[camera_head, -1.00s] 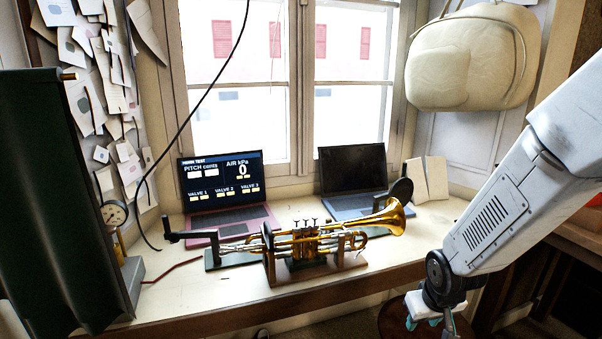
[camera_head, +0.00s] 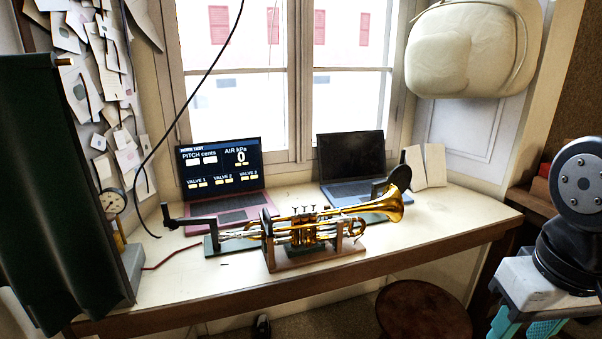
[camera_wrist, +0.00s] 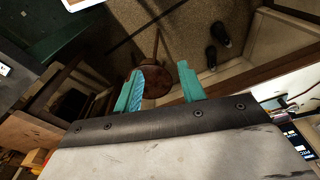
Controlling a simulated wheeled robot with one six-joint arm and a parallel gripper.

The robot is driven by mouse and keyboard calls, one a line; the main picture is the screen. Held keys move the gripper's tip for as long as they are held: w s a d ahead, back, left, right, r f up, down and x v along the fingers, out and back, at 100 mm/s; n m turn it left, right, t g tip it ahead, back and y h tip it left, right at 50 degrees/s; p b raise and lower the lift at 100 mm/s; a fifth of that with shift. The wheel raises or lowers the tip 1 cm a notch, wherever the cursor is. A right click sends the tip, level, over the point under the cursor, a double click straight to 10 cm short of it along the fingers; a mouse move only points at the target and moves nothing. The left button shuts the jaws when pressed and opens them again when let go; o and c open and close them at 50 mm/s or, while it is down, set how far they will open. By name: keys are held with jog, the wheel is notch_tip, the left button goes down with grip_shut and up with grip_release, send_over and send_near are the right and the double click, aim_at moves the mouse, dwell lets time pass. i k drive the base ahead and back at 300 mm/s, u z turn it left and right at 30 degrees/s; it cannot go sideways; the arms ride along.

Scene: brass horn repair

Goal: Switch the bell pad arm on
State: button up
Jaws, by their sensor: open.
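The brass trumpet (camera_head: 310,232) lies level in a wooden cradle on the bench, its bell (camera_head: 395,207) to the right. A black round pad (camera_head: 378,189) on a dark upright stands just behind the bell, which covers part of it; I take this as the bell pad arm. Whether it is switched on, I cannot tell. My gripper (camera_head: 522,330) is at the lower right, well away from the trumpet and in front of the bench, cut by the frame edge. In the wrist view its two teal fingers (camera_wrist: 160,82) are apart and empty, pointing over the floor.
A pink laptop (camera_head: 230,200) with a horn test display, air reading 0, and a dark-screened laptop (camera_head: 352,170) stand behind the trumpet. A black crank (camera_head: 188,221) is at the mouthpiece end. A stool (camera_head: 424,310) stands below the bench. The bench right of the bell is clear.

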aim_at(401, 176)
jog(key=z, duration=0.55)
jog(key=k, duration=0.6)
jog(key=z, duration=0.35)
jog(key=i, duration=1.3)
jog(key=u, duration=0.8)
jog(key=i, duration=0.4)
jog(key=u, duration=0.1)
